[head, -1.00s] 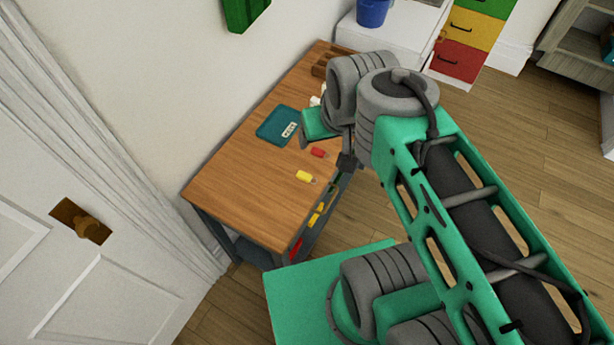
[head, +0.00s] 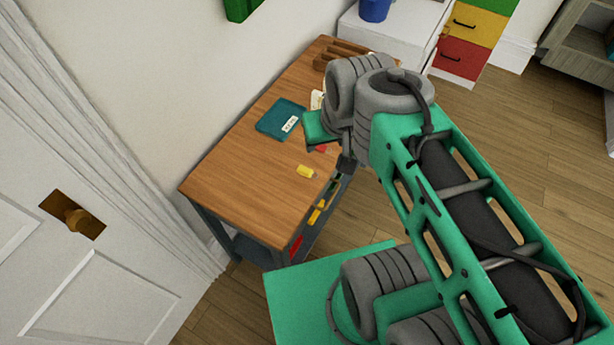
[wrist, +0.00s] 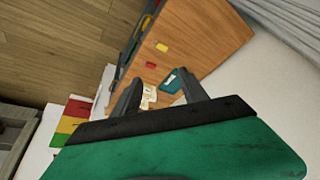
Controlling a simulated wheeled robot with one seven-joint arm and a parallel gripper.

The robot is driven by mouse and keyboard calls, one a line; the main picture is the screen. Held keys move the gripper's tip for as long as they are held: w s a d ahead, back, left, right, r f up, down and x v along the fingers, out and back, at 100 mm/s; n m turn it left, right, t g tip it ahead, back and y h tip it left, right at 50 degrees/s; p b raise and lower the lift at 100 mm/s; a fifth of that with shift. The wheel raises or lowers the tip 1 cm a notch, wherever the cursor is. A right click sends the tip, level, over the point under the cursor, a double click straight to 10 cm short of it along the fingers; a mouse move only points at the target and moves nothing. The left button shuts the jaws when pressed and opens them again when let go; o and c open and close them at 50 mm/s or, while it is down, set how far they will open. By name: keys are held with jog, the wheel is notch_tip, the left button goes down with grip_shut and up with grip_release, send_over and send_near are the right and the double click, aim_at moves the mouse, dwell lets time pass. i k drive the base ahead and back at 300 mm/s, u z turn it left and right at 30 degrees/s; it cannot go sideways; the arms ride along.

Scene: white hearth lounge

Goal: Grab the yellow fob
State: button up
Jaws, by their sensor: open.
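The yellow fob (head: 305,171) lies on the wooden table (head: 235,180) near its right edge. It also shows in the wrist view (wrist: 161,47), beyond the fingertips. My gripper (wrist: 159,77) is open with nothing between its fingers. It is over the table, apart from the yellow fob. In the head view my wrist hides most of the gripper.
A red fob (wrist: 150,65) lies near the yellow one; my gripper partly covers it in the head view. A teal tray (head: 268,125) with a white label is farther back. A wooden organizer (head: 343,48) stands at the far end. The near tabletop is clear.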

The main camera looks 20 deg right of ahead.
aim_at(303, 171)
jog(key=z, duration=0.05)
jog(key=k, duration=0.5)
jog(key=u, duration=3.55)
jog(key=k, duration=1)
jog(key=z, duration=1.45)
